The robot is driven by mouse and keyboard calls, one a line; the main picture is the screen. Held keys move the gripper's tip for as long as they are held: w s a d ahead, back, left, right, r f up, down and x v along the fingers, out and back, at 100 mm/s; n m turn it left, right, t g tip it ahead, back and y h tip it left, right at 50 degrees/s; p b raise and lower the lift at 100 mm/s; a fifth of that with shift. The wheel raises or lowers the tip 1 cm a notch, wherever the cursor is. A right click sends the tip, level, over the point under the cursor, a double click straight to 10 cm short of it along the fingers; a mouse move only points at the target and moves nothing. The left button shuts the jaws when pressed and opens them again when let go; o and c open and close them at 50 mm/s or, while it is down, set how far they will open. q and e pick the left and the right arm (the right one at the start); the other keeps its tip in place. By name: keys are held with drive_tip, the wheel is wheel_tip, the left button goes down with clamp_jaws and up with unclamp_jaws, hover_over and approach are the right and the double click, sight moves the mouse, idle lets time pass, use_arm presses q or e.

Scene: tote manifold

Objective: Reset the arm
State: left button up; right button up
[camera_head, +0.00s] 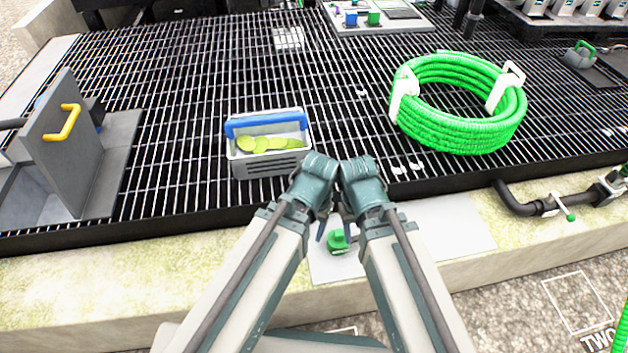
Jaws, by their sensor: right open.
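My two arms come up from the bottom edge, left and right, and meet at their teal joints near the middle of the picture. My right gripper (347,226) shows only in part in the gap below these joints, and it is open. I see nothing held in it. My left gripper is hidden behind the arm links. A green knob-like thing (338,242) shows in the gap between the arms, above a pale grey sheet (448,222) on the ledge.
A grey tote (270,172) with a blue handle and yellow-green pieces stands on the dark grating (180,110), left of my arm joints. A green hose coil (460,136) lies at right. A pipe (545,206) runs along the right ledge.

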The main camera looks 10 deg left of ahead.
use_arm(q)
wheel_tip(320, 180, up, 28)
drive_tip(key=p, duration=2.7)
drive_tip(key=shift+p, duration=0.4)
